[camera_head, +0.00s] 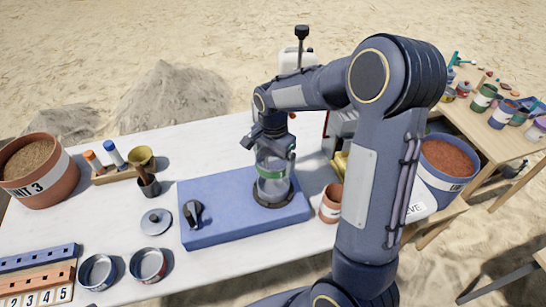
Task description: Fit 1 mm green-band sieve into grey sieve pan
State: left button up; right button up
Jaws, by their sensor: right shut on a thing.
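My right gripper (270,150) reaches down from the arm over the blue shaker base (215,232) and is shut on the green-band sieve (276,174). The sieve shows as a pale round vessel with a green band, right at the fingertips. Beneath it, a grey, clear-looking round body (271,190) stands in a dark ring on the blue base; this appears to be the sieve pan. The sieve is at the top of this body, but I cannot tell whether it is seated or just above. The fingertips are partly hidden. My left gripper is not in view.
Two round sieves, one blue-banded (97,271) and one red-banded (148,265), lie at the front left by a numbered rack (38,283). A grey lid (156,222) lies left of the base. A terracotta pot (331,203) stands close to its right.

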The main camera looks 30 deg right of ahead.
aim_at(273, 165)
jog(key=shift+f+b, duration=2.05)
jog(key=shift+f, duration=0.75)
jog(key=shift+f+b, duration=0.75)
jog(key=shift+f, duration=0.2)
jog(key=o, duration=0.7)
jog(key=shift+o, duration=0.2)
notch_tip(273, 165, up, 8)
jog(key=shift+f, duration=0.25)
jog(key=shift+r, duration=0.2)
